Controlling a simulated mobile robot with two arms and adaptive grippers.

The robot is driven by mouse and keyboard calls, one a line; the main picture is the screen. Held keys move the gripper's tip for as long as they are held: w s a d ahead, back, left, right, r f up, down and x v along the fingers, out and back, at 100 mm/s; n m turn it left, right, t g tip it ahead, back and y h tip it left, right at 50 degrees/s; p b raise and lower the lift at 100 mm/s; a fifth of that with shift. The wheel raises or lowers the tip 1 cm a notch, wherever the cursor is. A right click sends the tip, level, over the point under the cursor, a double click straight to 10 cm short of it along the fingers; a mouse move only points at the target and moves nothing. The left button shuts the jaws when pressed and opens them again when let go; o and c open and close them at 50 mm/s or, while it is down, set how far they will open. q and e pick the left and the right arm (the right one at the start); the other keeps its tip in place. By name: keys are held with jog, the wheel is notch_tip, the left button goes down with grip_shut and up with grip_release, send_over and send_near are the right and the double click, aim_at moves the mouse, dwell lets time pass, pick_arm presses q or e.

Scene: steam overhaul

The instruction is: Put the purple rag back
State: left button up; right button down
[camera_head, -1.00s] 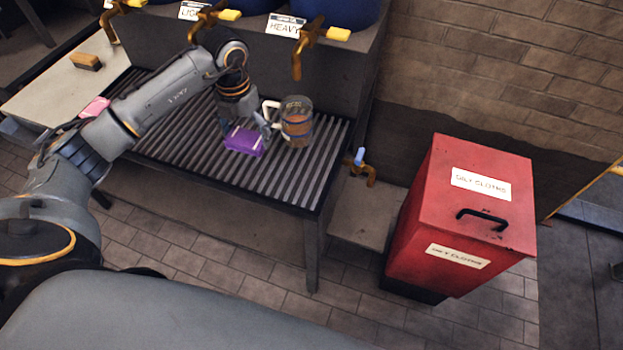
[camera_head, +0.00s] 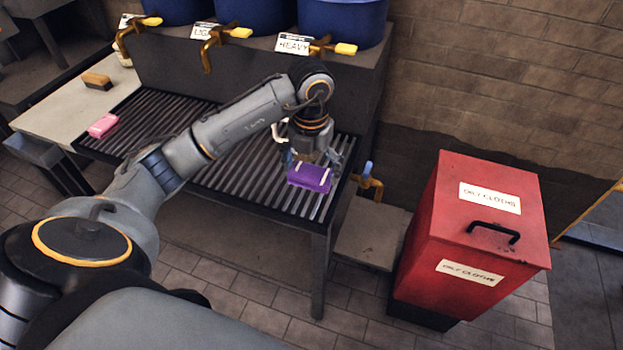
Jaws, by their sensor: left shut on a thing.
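The purple rag (camera_head: 310,179) is a folded block near the right front part of the slatted rack (camera_head: 235,163). My left gripper (camera_head: 312,165) comes down over it from behind and is shut on it. I cannot tell whether the rag touches the slats or is just above them. My right gripper is not in view.
A pink folded cloth (camera_head: 102,125) lies at the rack's left end, and a brush (camera_head: 97,81) on the pale table. Blue drums (camera_head: 343,20) with brass taps stand behind. A red oily-cloths bin (camera_head: 470,240) with a closed lid stands right. A mug is mostly hidden behind my gripper.

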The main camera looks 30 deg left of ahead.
aim_at(310, 171)
pick_arm(q)
jog(key=w+a+f, duration=0.1)
jog(key=f, duration=0.1)
jog(key=w+a+f, duration=0.1)
jog(key=f, duration=0.1)
jog(key=w+a+f, duration=0.1)
jog(key=w+f, duration=0.1)
jog(key=shift+f+p, duration=0.45)
jog(key=shift+f, duration=1.05)
jog(key=shift+f, duration=0.2)
jog(key=o, duration=0.9)
jog(key=shift+c, duration=0.2)
notch_tip(310, 171, up, 12)
jog(key=b, duration=0.1)
jog(key=shift+r, duration=0.25)
